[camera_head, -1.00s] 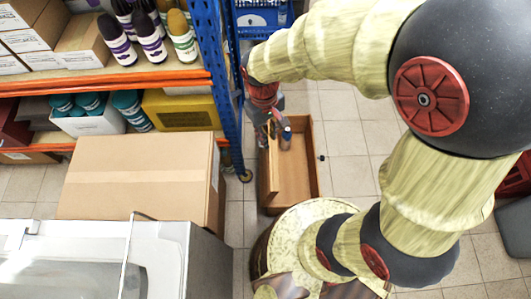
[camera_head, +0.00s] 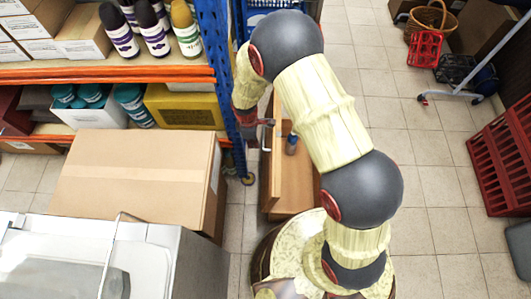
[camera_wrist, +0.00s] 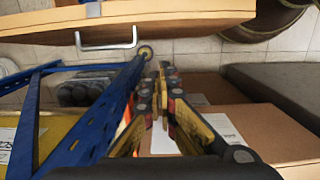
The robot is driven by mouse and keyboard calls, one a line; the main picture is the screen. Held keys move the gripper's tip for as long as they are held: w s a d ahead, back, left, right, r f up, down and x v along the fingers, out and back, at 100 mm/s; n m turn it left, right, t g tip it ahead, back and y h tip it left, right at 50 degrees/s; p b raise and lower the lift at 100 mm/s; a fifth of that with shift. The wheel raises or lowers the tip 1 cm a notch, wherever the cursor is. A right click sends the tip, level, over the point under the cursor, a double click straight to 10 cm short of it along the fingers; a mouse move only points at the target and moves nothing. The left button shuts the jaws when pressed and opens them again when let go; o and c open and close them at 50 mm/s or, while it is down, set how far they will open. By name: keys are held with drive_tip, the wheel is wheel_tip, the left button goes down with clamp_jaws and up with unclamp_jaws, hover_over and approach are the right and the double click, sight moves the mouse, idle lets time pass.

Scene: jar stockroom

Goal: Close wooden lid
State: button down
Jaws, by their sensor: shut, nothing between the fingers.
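The wooden box (camera_head: 293,197) stands on the floor, its top open. Its wooden lid (camera_head: 276,150) stands raised, nearly upright, along the left side, with a pale handle (camera_head: 264,136) on its outer face. In the wrist view, the lid (camera_wrist: 180,18) crosses the top, with its handle (camera_wrist: 108,42) below it. My gripper (camera_head: 268,122) is beside the lid's outer face in the head view, partly hidden by my arm. In the wrist view, my gripper (camera_wrist: 163,72) is shut and empty, pointing past the lid; contact cannot be told.
A small blue-topped bottle (camera_head: 291,143) is inside the box. A blue shelf post (camera_head: 221,70) stands close at left, and a large cardboard box (camera_head: 135,175) is lower left. Red crates (camera_head: 505,160) stand at far right. Open tiled floor lies right of the wooden box.

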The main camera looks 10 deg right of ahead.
drive_tip(key=s+d+f+b, duration=0.1)
drive_tip(key=d+f+b, duration=0.3)
drive_tip(key=f, duration=0.6)
drive_tip(key=shift+d+f+b, duration=0.25)
drive_tip(key=shift+d+b, duration=0.05)
drive_tip(key=shift+b, duration=0.2)
drive_tip(key=shift+w+d, duration=0.1)
